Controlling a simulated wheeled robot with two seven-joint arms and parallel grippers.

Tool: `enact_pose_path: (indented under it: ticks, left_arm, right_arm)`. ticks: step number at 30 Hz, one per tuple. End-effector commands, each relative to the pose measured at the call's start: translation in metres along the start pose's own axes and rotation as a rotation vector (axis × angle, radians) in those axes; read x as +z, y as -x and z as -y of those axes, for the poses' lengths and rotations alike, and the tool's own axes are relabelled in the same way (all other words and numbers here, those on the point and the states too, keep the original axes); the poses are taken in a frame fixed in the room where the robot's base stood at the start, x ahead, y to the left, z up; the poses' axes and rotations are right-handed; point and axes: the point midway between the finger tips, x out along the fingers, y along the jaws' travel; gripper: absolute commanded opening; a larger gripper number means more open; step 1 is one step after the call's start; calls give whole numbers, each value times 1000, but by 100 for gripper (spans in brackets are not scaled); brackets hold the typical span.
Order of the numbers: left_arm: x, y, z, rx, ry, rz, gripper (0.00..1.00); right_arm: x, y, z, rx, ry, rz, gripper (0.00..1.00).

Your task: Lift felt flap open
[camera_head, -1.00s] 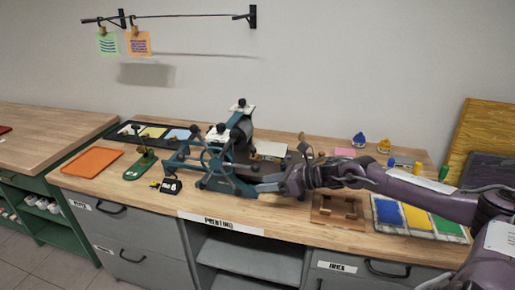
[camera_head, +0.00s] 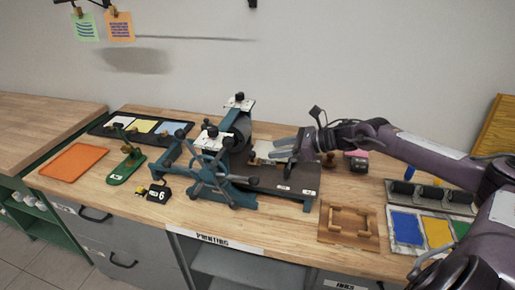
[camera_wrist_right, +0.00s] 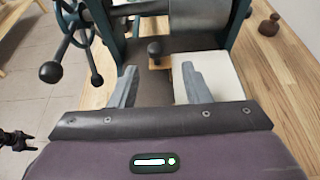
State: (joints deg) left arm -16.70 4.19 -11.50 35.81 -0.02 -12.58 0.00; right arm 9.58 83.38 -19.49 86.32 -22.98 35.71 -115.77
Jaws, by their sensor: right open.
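A teal printing press (camera_head: 225,160) with a spoked wheel stands on the wooden bench. Its dark flat bed (camera_head: 285,182) reaches right from the roller. A cream sheet or pad (camera_head: 262,147) lies on the bed. It also shows in the wrist view (camera_wrist_right: 222,78), beside a small wooden piece with a dark knob (camera_wrist_right: 155,52). I cannot tell the felt flap's edge clearly from the bed. My right gripper (camera_head: 278,149) is open and empty over the bed. In the wrist view its fingers (camera_wrist_right: 160,84) point at the knob, apart from it. A dark claw-like part, perhaps my left gripper (camera_wrist_right: 22,140), shows at the left edge.
A wooden frame (camera_head: 349,208) and an ink tray with blue and yellow pads (camera_head: 420,215) lie right of the press. A black counter marked 6 (camera_head: 160,192), a green stand (camera_head: 126,165) and an orange mat (camera_head: 74,161) are at the left.

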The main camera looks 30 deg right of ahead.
Motion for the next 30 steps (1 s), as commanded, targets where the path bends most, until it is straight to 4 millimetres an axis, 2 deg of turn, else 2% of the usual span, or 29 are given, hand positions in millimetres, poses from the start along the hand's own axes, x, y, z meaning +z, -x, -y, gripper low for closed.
enact_pose_path:
  ticks: [8, 13, 18, 29, 30]
  left_arm:
    - [24, 12, 7, -9, -5, 35, 65]
    - [20, 19, 8, -9, -4, 31, 65]
    - [6, 23, 6, -7, -2, 12, 65]
    - [3, 23, 3, -3, -1, 8, 65]
    - [4, 23, 3, -3, -1, 9, 65]
  right_arm:
    - [6, -29, -1, 5, -1, 8, 43]
    - [6, -53, -2, 7, 1, 5, 43]
    - [4, -68, -2, 6, 1, 3, 43]
    - [1, -74, -2, 6, 3, -1, 43]
    - [1, -74, -2, 6, 3, -1, 39]
